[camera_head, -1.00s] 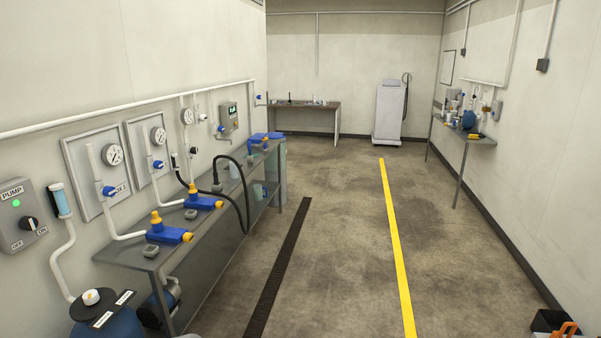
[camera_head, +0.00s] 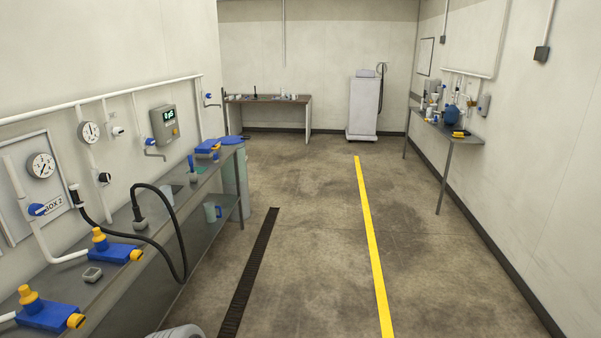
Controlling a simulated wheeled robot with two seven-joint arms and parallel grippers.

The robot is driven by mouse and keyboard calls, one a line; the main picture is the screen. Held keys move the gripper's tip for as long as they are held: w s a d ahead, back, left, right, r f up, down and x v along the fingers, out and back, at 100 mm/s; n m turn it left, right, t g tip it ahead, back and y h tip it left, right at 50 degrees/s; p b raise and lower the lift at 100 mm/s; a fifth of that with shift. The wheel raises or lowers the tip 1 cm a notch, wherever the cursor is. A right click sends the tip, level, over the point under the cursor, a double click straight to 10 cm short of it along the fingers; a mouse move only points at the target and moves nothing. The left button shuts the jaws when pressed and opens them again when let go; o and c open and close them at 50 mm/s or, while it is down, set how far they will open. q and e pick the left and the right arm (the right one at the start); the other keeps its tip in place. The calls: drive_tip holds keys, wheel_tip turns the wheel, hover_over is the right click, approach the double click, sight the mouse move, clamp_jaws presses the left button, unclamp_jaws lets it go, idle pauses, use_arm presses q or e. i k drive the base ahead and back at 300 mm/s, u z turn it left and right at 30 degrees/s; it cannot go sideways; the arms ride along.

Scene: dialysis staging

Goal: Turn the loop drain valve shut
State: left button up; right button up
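Several blue-handled valves show along the left wall; which one is the loop drain valve I cannot tell by a label. Another blue-handled valve (camera_head: 37,209) is on the BOX 2 panel at the left. A tap with a blue part (camera_head: 151,143) is below the grey display box (camera_head: 164,125). The handle positions are too small to read. Neither of my grippers is in view.
A long grey bench (camera_head: 150,233) with blue and yellow fittings (camera_head: 113,250) and a looping black hose (camera_head: 181,235) lines the left. A table (camera_head: 268,99) and white machine (camera_head: 364,105) stand at the back, a shelf (camera_head: 455,135) at right. The middle floor is clear.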

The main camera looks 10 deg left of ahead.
sight(103, 178)
drive_tip(key=u, duration=0.35)
drive_tip(key=i, duration=1.8)
drive_tip(key=u, duration=1.9)
drive_tip(key=i, duration=0.9)
drive_tip(key=u, duration=0.75)
